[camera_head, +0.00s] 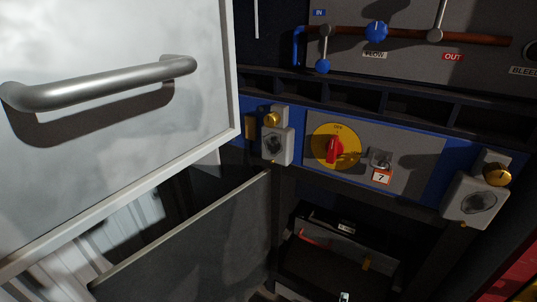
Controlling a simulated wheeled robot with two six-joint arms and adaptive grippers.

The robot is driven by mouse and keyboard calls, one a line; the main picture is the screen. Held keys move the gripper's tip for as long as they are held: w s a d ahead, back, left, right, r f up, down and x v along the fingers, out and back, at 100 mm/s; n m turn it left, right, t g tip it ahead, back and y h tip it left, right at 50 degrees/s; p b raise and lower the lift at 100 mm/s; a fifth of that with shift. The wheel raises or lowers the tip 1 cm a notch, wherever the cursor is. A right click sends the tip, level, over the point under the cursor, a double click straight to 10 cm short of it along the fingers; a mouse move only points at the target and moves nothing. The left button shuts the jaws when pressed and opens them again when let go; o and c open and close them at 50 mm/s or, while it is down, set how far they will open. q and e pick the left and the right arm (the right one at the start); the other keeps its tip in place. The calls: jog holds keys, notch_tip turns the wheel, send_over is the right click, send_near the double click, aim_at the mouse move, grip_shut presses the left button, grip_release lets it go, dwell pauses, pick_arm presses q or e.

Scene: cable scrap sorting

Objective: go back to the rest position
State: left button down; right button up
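Neither of my grippers shows in the head view, and no part of my arms can be made out for sure. The task names no object. In front of me is a blue and grey panel (415,158) with a red rotary switch (334,150) on a yellow disc. A tag marked 7 (381,177) hangs beside the switch, at a small metal piece.
A pale door (120,135) with a metal bar handle (100,84) fills the left, close to me. Grey boxes with brass knobs (277,146) (476,200) flank the panel. An upper panel has blue valve knobs (376,32). A dark open compartment (335,262) lies below.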

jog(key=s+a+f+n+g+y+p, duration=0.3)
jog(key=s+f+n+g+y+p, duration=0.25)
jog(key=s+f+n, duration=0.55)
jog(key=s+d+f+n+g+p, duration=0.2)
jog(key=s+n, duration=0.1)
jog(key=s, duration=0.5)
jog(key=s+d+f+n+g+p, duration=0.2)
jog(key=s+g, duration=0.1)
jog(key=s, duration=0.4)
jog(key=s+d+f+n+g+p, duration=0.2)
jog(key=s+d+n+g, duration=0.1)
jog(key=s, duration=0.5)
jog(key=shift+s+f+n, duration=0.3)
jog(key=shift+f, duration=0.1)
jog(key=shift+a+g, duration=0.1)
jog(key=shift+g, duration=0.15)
